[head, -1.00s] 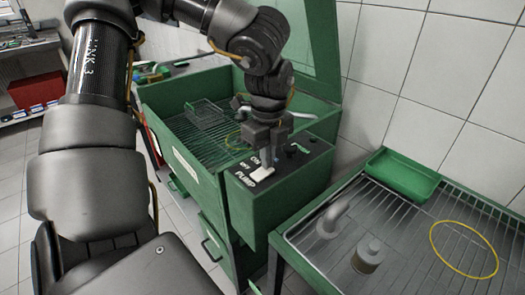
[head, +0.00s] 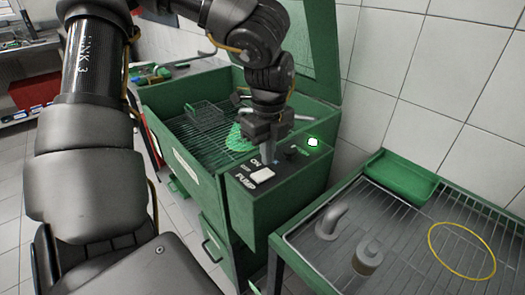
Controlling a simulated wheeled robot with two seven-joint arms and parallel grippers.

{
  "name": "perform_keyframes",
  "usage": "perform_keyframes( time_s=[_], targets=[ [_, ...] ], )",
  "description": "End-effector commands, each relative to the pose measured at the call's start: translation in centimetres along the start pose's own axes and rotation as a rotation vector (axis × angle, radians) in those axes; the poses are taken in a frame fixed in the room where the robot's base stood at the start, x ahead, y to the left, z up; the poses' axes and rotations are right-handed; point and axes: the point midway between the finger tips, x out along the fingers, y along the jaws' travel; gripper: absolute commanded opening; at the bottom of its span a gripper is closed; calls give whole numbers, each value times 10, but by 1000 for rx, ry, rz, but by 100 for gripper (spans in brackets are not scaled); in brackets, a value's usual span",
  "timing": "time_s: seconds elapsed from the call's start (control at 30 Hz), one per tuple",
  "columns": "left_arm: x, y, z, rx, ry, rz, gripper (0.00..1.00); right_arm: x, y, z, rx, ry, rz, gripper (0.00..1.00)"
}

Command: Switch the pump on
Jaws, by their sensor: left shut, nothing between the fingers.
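The pump switch (head: 262,176) is a white rocker on the black control panel (head: 243,187) of the green parts washer (head: 198,172), with ON, OFF and PUMP lettering beside it. My left gripper (head: 270,152) is shut and empty, pointing down just above and behind the rocker. My right gripper is out of view.
At right, a rack table holds a green tray (head: 400,177), a grey pipe elbow (head: 331,222), a cylindrical part (head: 367,257) and a yellow ring (head: 462,250).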

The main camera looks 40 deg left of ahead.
Motion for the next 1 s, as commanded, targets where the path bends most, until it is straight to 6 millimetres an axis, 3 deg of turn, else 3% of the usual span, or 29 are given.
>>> perform_keyframes(
  time_s=[0.43,1.0],
  targets=[
    [-40,0,0,-1,0,-1,0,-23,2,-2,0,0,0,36],
    [-42,0,0,-1,0,0,0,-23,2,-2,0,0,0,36]
  ],
)
